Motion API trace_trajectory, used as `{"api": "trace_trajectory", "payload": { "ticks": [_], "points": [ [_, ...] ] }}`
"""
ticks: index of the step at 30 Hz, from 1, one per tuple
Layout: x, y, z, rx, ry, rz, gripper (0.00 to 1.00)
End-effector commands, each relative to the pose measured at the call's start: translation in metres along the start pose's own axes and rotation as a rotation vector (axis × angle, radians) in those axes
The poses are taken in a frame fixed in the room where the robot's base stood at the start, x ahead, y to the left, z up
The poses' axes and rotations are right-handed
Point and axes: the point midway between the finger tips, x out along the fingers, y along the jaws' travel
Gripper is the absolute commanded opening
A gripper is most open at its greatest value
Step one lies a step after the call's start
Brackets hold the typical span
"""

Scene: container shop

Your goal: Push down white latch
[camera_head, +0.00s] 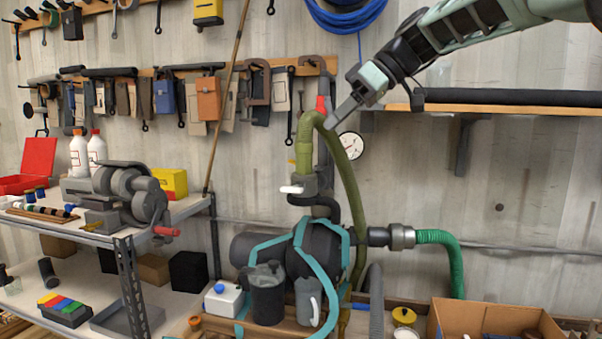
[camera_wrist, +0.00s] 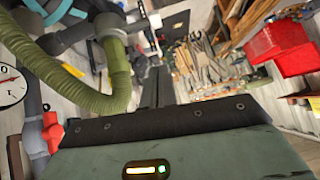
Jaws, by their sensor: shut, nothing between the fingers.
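The white latch (camera_head: 291,189) is a small pale lever. It sticks out to the left, about level, from the grey coupling (camera_head: 308,183) at the lower end of the olive-green hose (camera_head: 305,150). My gripper (camera_head: 334,119) is shut and empty. It points down and left near the top bend of the hose, above and right of the latch. In the wrist view the dark fingers (camera_wrist: 156,88) are close together beside the hose (camera_wrist: 70,85). I cannot make out the latch for certain there.
A round gauge (camera_head: 351,146) and a red handle (camera_head: 320,104) are near the hose top. A black pump (camera_head: 318,245) with teal straps stands below the latch. A shelf (camera_head: 500,108) is at right, and a workbench with a grey machine (camera_head: 125,190) is at left.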

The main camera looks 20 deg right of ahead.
Motion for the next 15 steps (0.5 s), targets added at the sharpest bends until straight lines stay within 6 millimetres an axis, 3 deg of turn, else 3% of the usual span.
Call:
{"api": "trace_trajectory", "payload": {
  "ticks": [5,15],
  "points": [
    [0.025,-0.002,-0.002,0.002,-0.003,-0.007,0.0],
    [0.094,-0.002,-0.002,0.002,-0.003,-0.007,0.0]
  ]
}}
